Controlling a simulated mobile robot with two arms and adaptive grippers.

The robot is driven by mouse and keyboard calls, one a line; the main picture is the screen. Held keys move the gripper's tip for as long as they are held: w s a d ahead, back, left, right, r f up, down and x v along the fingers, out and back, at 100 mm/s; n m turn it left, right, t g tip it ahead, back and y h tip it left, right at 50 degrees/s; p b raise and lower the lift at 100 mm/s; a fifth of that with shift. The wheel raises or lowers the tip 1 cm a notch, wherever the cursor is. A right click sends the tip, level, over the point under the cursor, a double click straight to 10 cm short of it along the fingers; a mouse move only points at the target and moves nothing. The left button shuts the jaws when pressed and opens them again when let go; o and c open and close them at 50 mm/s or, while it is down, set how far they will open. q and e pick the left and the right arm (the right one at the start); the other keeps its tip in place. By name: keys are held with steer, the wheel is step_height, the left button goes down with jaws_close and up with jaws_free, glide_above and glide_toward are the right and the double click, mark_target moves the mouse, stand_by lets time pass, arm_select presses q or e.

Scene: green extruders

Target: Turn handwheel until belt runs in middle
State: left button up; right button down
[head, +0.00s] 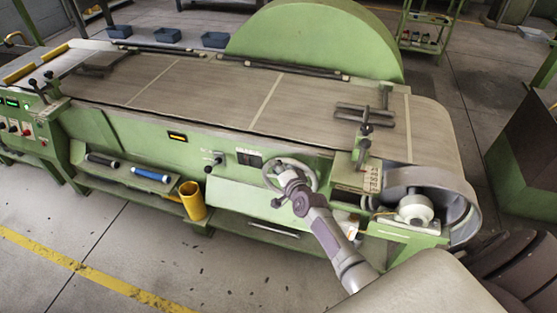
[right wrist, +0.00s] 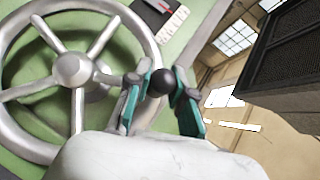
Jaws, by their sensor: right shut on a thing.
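The handwheel (head: 313,171) is a spoked metal wheel on the front of the green machine. In the right wrist view the handwheel (right wrist: 74,68) fills the left side, with its black ball knob (right wrist: 160,83) beside the rim. My right gripper (right wrist: 161,92) has its teal-padded fingers on either side of this knob and is shut on it. In the head view my right gripper (head: 283,183) is in front of the wheel and covers part of it. The wide brown belt (head: 205,88) lies along the machine top and wraps around the right end. My left gripper is not in view.
A lower shelf (head: 130,172) holds dark and blue rolls and a yellow cup (head: 193,200). A round housing (head: 440,195) is at the machine's right end. A large green guard (head: 315,40) stands behind the belt. The floor in front is clear.

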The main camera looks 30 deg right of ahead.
steer(key=shift+w+a, duration=0.15)
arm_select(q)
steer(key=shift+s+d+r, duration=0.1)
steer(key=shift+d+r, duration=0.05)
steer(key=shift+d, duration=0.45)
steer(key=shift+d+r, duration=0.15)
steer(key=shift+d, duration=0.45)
arm_select(e)
steer(key=shift+w+a+f, duration=0.2)
steer(key=shift+w+a, duration=0.05)
steer(key=shift+a, duration=0.1)
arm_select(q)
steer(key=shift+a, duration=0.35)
arm_select(e)
steer(key=shift+a, duration=0.1)
steer(key=c, duration=1.3)
jaws_free()
steer(key=shift+w, duration=0.1)
steer(key=shift+c, duration=0.2)
steer(key=o, duration=0.3)
steer(key=shift+w+f, duration=0.15)
steer(key=shift+f, duration=0.05)
steer(key=shift+o, duration=0.2)
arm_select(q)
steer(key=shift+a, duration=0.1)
